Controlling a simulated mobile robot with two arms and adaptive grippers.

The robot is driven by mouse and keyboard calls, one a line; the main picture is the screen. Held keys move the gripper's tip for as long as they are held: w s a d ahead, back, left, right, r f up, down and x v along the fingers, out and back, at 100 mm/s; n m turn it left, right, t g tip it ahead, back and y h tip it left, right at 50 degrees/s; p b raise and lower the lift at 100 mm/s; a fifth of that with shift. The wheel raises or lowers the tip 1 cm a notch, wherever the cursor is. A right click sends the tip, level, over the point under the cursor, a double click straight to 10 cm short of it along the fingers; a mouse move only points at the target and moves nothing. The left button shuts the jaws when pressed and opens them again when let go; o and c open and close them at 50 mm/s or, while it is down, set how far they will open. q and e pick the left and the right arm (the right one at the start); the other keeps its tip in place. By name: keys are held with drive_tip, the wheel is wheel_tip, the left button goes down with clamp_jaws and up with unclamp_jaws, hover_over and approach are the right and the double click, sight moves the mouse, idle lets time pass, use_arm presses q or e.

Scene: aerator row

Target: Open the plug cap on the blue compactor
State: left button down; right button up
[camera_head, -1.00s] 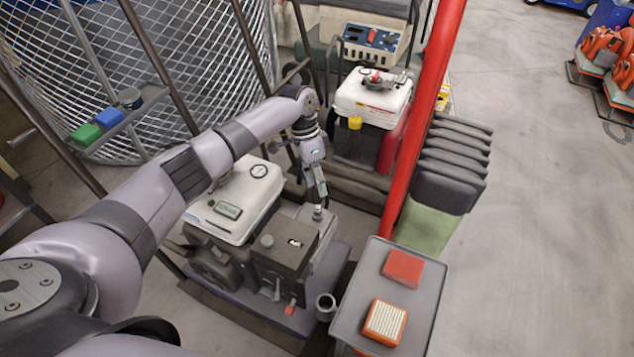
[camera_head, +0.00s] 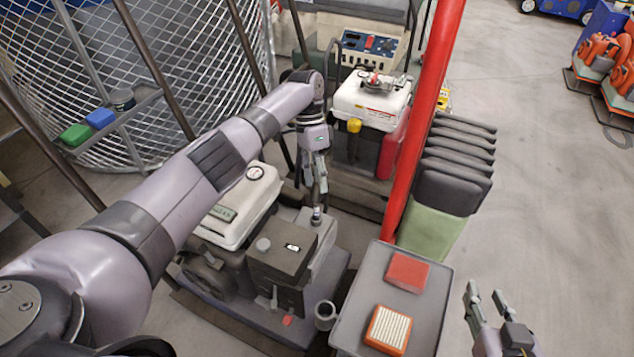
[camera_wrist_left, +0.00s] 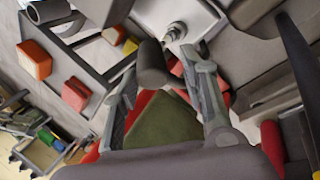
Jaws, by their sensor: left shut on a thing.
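The near machine, with a blue-grey base (camera_head: 215,302), a white tank (camera_head: 238,212) and a dark box (camera_head: 283,250), stands below my left arm. My left gripper (camera_head: 317,202) points down over its right side. In the left wrist view, the left gripper (camera_wrist_left: 160,76) is shut on a dark, rounded plug cap (camera_wrist_left: 152,66). A metal spark plug (camera_wrist_left: 176,30) shows just beyond the cap, and the cap looks clear of it. In the head view the fingers largely hide the cap. My right gripper (camera_head: 484,295) is open and empty at the lower right.
A grey tray (camera_head: 350,325) holds a red block (camera_head: 407,272) and an orange-framed filter (camera_head: 387,330). A red post (camera_head: 424,120) rises beside the machine. A second white-tanked machine (camera_head: 370,100) stands behind.

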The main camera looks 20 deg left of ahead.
use_arm(q)
drive_tip(key=shift+d+g+b, duration=0.15)
drive_tip(key=shift+g+b, duration=0.15)
use_arm(e)
drive_tip(key=shift+w+a+r+t+y, duration=0.15)
drive_tip(key=shift+w+r+t, duration=0.2)
drive_tip(key=shift+r, duration=0.25)
drive_tip(key=shift+w+a+r+t+y, duration=0.1)
drive_tip(key=shift+w+a+r+t, duration=0.1)
drive_tip(key=shift+r+t, duration=0.3)
drive_tip(key=shift+w+a+r+t+y, duration=0.1)
drive_tip(key=shift+w+r+t, duration=0.2)
drive_tip(key=shift+r, duration=0.4)
use_arm(q)
drive_tip(key=c, duration=0.9)
unclamp_jaws()
drive_tip(key=shift+c, duration=0.2)
drive_tip(key=shift+w, duration=0.1)
wheel_tip(320, 180, up, 10)
drive_tip(key=shift+c, duration=0.2)
